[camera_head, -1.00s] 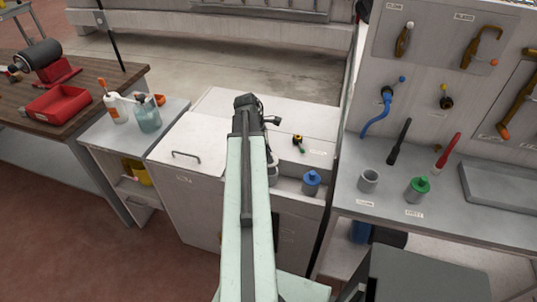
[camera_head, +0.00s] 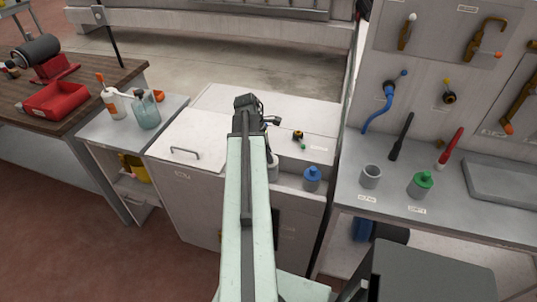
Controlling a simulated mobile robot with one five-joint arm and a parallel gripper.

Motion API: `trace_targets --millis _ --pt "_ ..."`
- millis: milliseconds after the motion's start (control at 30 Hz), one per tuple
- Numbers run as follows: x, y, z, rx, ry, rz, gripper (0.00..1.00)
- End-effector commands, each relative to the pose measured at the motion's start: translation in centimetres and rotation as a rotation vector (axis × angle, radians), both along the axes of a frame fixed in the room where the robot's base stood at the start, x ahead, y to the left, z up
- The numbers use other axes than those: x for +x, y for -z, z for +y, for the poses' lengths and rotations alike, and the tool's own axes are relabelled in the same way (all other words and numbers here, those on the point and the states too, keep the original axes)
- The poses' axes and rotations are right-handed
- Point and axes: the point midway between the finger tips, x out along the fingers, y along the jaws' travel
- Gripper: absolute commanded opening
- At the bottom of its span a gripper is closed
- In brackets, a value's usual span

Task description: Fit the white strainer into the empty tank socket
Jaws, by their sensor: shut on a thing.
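My arm reaches forward over the white cabinet. Its dark end with my gripper (camera_head: 250,112) is seen from behind. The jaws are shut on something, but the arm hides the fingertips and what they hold. No white strainer shows in this view. A grey round cup or socket (camera_head: 273,166) sits in the cabinet's front recess, partly covered by the arm, and I cannot see inside it. A blue-capped strainer (camera_head: 312,179) stands to its right in the same recess.
On the right bench are an open grey cup (camera_head: 370,176), a green-capped piece (camera_head: 421,185) and a grey tray (camera_head: 502,182). Blue (camera_head: 384,100) and other tools hang on the panel above. Bottles (camera_head: 146,113) and a red bin (camera_head: 57,98) stand left.

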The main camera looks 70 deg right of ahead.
Motion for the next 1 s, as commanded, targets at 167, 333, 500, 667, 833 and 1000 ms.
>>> trace_targets --millis 167,333,500,667,833,1000 --pt "0.0 0.6 0.0 0.000 0.000 0.000 0.00" --pt "0.0 1.0 0.0 0.000 0.000 0.000 0.00" --pt "0.0 1.4 0.0 0.000 0.000 0.000 0.00" --pt "0.0 1.8 0.0 0.000 0.000 0.000 0.00" --pt "0.0 2.3 0.0 0.000 0.000 0.000 0.00" --pt "0.0 2.4 0.0 0.000 -0.001 0.000 0.38"
